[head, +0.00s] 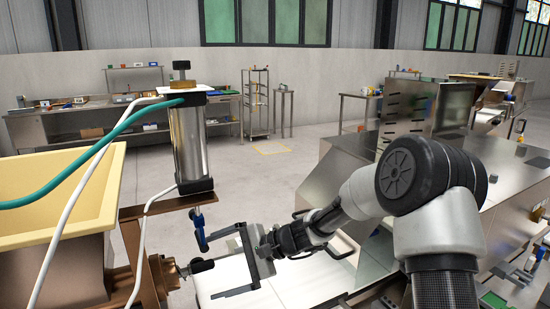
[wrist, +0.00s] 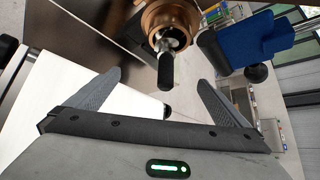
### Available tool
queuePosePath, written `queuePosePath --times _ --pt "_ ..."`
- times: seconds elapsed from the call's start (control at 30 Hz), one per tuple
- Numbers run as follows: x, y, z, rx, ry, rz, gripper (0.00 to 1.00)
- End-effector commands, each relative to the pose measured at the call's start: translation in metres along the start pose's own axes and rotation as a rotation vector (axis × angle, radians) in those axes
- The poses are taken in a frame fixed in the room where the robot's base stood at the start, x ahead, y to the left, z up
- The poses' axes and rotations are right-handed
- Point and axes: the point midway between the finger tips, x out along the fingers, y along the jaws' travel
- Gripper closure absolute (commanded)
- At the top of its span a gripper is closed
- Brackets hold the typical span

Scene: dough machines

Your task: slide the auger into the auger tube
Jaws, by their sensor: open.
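The copper auger tube (head: 163,272) sticks out at the lower left, beside the cream hopper. The wrist view shows its round open mouth (wrist: 165,14) at the top. The auger (wrist: 166,68) shows as a black rod-like end with metal parts behind it, in the tube's mouth; the rest is hidden. In the head view the auger's dark end (head: 202,266) points toward my gripper (head: 211,267). My gripper is open, one finger on each side of the black end in the wrist view (wrist: 160,77). I cannot tell whether either finger touches it.
The cream hopper (head: 70,195) stands at the left. A metal cylinder (head: 188,145) with green and white hoses stands above the tube. A blue-handled part (head: 200,232) hangs close above the auger's end. A white surface (head: 240,290) lies below my gripper. Open floor lies beyond.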

Motion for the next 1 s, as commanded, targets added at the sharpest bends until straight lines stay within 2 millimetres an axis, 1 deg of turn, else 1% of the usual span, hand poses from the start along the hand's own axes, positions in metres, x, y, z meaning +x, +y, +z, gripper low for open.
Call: queuePosePath --times 0.8,1.0 --pt "-0.042 -0.001 0.0 0.0 0.001 0.0 0.0" --pt "-0.048 0.0 0.0 0.0 0.0 0.0 0.0"
